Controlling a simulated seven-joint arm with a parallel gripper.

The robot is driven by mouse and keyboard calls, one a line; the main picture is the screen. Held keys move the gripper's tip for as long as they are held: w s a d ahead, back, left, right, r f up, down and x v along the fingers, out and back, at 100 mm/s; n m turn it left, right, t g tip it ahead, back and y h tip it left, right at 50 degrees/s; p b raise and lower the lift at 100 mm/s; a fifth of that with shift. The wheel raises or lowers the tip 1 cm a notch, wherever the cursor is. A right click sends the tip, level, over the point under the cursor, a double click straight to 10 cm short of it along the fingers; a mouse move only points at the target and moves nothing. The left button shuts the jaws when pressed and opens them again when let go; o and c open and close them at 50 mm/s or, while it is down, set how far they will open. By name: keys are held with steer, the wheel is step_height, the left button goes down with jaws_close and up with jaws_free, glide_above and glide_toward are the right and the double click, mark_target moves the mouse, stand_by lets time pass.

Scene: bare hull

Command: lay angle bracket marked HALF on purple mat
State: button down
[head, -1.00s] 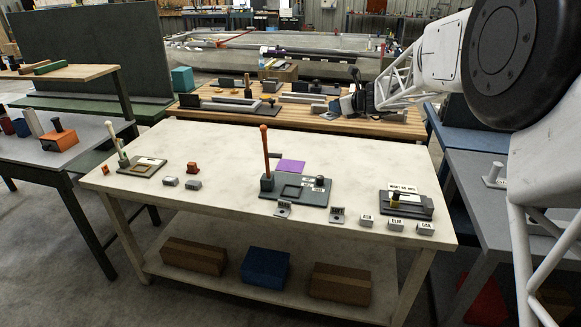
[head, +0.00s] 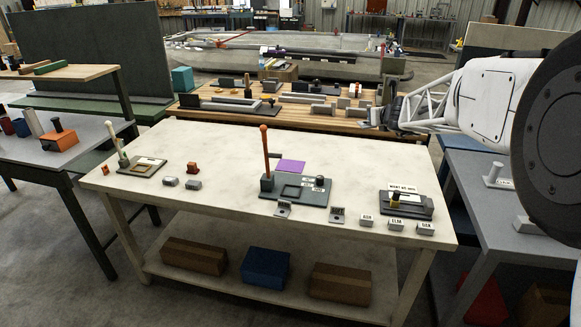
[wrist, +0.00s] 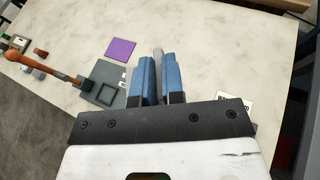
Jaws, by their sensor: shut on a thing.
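The purple mat (head: 290,166) lies flat and bare on the pale table, behind a dark fixture; it also shows at upper left in the wrist view (wrist: 120,48). My gripper (wrist: 159,72) has its blue fingers shut on a narrow grey piece (wrist: 158,60). I see no marking on this piece and cannot tell its full shape. In the head view my gripper (head: 376,115) hangs over the table's far right edge, right of the mat and apart from it. Two small grey angle brackets, a left one (head: 283,209) and a right one (head: 338,215), stand at the table's front; their labels are too small to read.
The dark fixture (head: 307,198) with an upright orange-topped handle (head: 265,150) stands just in front of the mat. A labelled dark stand (head: 408,209) and several small marked blocks (head: 396,224) are at the right. The table's back right is clear.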

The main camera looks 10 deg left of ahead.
steer(key=shift+s+d+f+m+h, duration=0.8)
steer(key=shift+d+f+m+h, duration=0.6)
steer(key=shift+d+f, duration=1.7)
steer(key=shift+w+a+f+n+g+y, duration=0.7)
steer(key=shift+a+f+n+g+y, duration=0.75)
steer(key=shift+a+f, duration=2.65)
steer(key=shift+w+a+f+n+g+y, duration=0.8)
steer(key=shift+a+f+n+y, duration=1.1)
steer(key=shift+a, duration=4.25)
steer(key=shift+w+a+f+n+g+y, duration=0.65)
steer(key=shift+a+f+n+g+y, duration=1)
steer(key=shift+a+f, duration=2.6)
steer(key=shift+a+r+n+t+h, duration=0.4)
steer(key=shift+a+r+t, duration=0.1)
steer(key=shift+a+r, duration=0.35)
steer(key=shift+w, duration=0.15)
